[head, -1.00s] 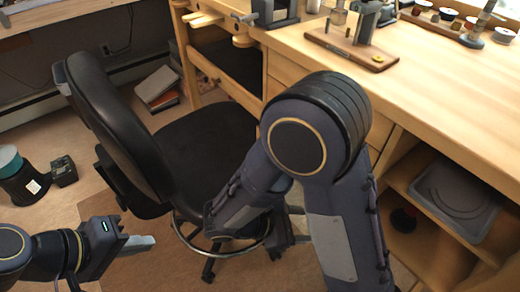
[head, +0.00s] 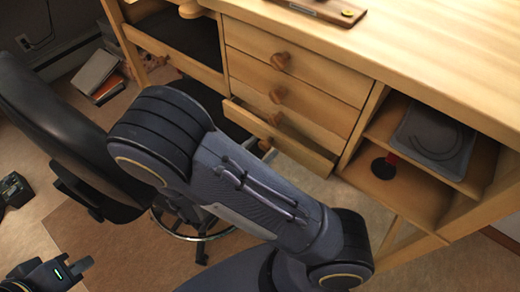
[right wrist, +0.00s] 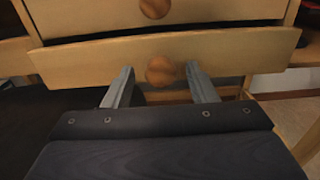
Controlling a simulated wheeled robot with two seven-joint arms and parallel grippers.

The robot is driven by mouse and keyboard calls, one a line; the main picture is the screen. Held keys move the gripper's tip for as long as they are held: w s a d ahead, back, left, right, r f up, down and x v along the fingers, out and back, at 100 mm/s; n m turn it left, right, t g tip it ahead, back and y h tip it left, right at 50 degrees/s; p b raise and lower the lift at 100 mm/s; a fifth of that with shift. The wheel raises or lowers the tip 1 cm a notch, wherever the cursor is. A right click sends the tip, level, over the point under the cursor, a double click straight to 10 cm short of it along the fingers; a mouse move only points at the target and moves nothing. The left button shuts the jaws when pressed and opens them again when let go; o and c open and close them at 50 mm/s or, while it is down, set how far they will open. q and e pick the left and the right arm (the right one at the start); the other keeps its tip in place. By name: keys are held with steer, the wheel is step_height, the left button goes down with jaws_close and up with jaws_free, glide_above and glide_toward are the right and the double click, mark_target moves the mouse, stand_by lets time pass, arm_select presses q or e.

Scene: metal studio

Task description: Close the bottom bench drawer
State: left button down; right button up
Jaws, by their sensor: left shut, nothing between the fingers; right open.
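The bottom bench drawer (head: 305,152) is wooden with a round knob (head: 275,118). It stands out a little from the bench, and part of its inside shows in the head view. In the right wrist view its front (right wrist: 90,62) spans the picture, with its knob (right wrist: 161,71) in the middle. My right gripper (right wrist: 160,82) is open, one finger on each side of that knob in the picture; I cannot tell whether it touches. In the head view my right arm mostly hides it. My left gripper (head: 82,266) is shut and empty at the lower left, far from the drawer.
Closed drawers (head: 297,72) sit above the bottom one. An open shelf (head: 400,190) with a grey tray (head: 435,135) is to the right. A black office chair (head: 50,130) stands to the left, close to my right arm. Books (head: 95,75) lie on the floor.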

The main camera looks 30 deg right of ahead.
steer(key=shift+d, duration=0.25)
steer(key=shift+c, duration=0.3)
